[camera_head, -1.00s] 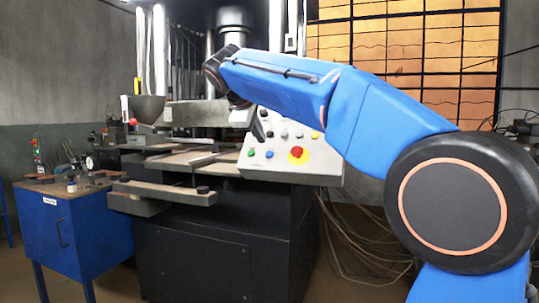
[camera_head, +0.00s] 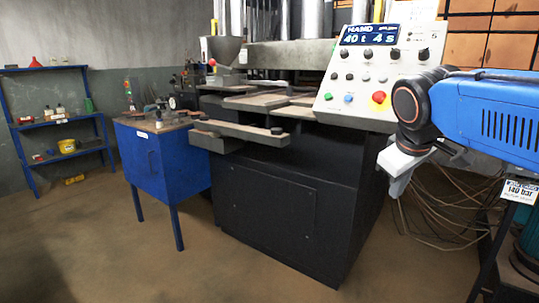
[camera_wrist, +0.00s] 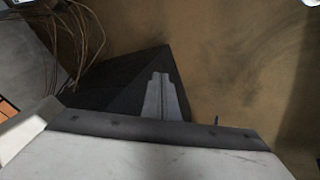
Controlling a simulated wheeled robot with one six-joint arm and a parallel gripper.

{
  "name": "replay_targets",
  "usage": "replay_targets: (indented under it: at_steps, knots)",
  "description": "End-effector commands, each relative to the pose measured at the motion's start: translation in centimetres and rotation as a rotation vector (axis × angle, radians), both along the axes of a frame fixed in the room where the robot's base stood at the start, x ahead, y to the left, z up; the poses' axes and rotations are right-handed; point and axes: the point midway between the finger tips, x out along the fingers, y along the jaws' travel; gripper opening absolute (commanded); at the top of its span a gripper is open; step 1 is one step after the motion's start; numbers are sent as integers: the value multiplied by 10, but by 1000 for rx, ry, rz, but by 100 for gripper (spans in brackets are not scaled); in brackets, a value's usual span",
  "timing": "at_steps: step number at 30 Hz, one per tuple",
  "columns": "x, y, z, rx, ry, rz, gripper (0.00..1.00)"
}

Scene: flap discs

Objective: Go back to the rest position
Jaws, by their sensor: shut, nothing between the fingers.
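My gripper (camera_head: 395,186) is at the right in the head view, at the end of my blue arm. It hangs pointing down, to the right of the black press base and below the control panel. In the wrist view my gripper (camera_wrist: 161,78) shows its fingers together, with nothing between them. Beyond them are the dark press base and the brown floor. My gripper appears apart from the press.
The press (camera_head: 285,205) with its control panel (camera_head: 375,70) fills the middle. A blue cabinet (camera_head: 160,165) and a blue shelf (camera_head: 60,125) stand left. Cables (camera_head: 440,215) lie right of the press. Floor at the front left is clear.

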Motion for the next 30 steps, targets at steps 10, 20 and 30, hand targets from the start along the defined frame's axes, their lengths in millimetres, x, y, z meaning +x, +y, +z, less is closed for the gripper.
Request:
replay_targets:
  at_steps: [10, 20, 30]
  knots:
    - [-119, -3, -132, 259, 22, -238, 0]
    - [-168, 4, -197, 382, 30, -364, 0]
    - [-169, 4, -198, 386, 30, -368, 0]
